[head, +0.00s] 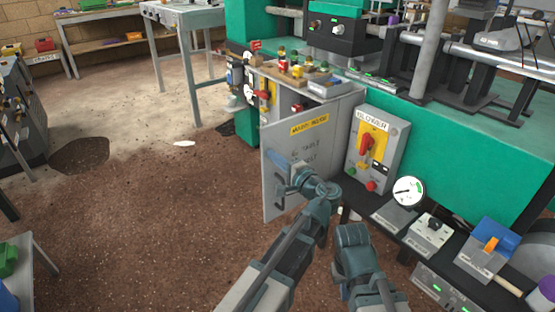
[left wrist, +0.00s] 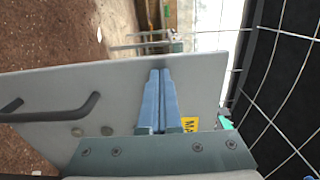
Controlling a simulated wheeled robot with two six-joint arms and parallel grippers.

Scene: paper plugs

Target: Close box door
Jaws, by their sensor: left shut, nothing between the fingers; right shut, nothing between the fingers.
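The grey box door (head: 276,205) stands open, swung out from the grey box (head: 340,112). Its labelled face, with a yellow label (head: 310,125), is toward the head camera. My left gripper (head: 278,163) is shut and empty in front of this face. In the left wrist view, the blue fingers (left wrist: 160,72) are together over the grey door panel (left wrist: 100,85), beside a dark handle (left wrist: 70,110) and part of the yellow label (left wrist: 189,124). I cannot tell whether they touch the panel. My right gripper does not show; only an arm link appears at the bottom.
A grey switch box (head: 390,130) with a red switch stands right of the door. A gauge (head: 408,191) and small control boxes (head: 430,232) line the low bench at right. Open brown floor (head: 130,210) lies left of the door.

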